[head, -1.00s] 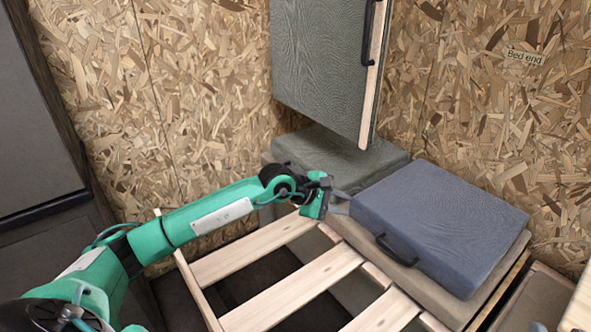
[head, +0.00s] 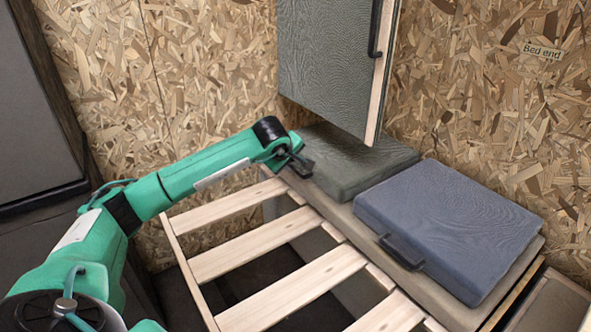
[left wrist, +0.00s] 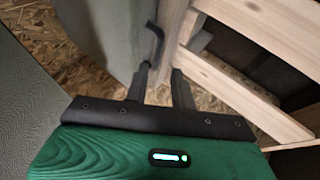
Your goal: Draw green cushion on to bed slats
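The dark green cushion (head: 358,162) lies flat in the back corner, beyond the bed slats (head: 232,256). My left gripper (head: 303,166) is at its left front edge, above the far end of the slats. In the left wrist view the two fingers of my left gripper (left wrist: 160,88) stand apart with a gap between them. A black handle (left wrist: 155,40) shows just beyond them on the edge of a grey-green panel; I cannot tell whether it is the cushion's. No grip on anything is visible. My right gripper is out of view.
A blue cushion (head: 450,225) with a black handle (head: 400,252) lies right of the green one on a pale base. A grey-green upright panel (head: 325,60) with a handle hangs above the green cushion. Chipboard walls (head: 210,70) close the corner. The slats are bare, with open gaps.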

